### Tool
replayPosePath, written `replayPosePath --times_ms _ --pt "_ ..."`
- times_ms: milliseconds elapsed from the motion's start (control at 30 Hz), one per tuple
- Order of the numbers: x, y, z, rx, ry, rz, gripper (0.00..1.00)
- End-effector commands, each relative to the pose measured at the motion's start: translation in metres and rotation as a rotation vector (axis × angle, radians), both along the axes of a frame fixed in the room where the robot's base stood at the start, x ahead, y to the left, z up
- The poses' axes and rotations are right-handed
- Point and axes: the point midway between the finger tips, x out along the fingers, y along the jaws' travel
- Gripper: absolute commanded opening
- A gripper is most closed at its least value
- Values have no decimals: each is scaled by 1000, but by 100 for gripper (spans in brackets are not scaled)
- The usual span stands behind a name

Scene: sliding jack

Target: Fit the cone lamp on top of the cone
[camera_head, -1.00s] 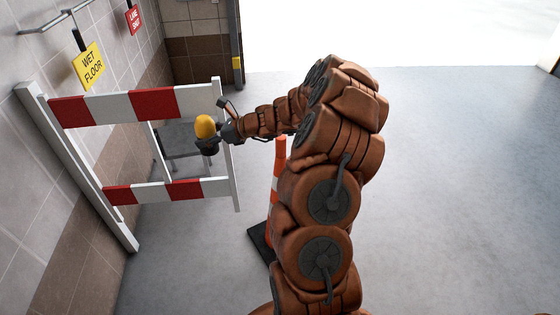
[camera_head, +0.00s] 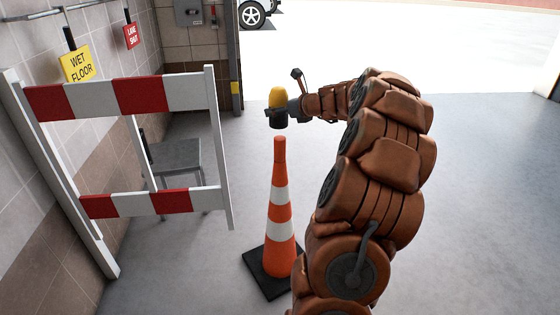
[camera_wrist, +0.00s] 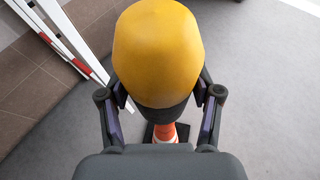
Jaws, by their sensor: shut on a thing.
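The cone lamp (camera_head: 278,99) has a yellow dome over a dark base. My gripper (camera_head: 284,112) is shut on its dark base and holds it upright in the air. The orange cone (camera_head: 279,222) with white bands stands upright on a black square foot. In the head view the lamp appears just above the cone's tip, with a small gap between them. In the wrist view the lamp (camera_wrist: 158,52) fills the middle between my fingers. Part of the cone (camera_wrist: 165,133) shows below and behind the lamp; its tip is hidden there.
A red and white barrier (camera_head: 140,95) stands left of the cone, with a grey table or stool (camera_head: 176,155) behind it. Wet floor (camera_head: 77,65) and red (camera_head: 131,36) signs hang by the left wall. Floor to the right is clear.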

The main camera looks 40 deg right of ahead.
Motion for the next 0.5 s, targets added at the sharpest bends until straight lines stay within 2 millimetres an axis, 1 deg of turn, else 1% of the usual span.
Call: replayPosePath --times_ms 300,500 --pt "-2 -3 -41 1 -1 -8 26" --pt "-2 -3 -55 -1 -1 -8 26"
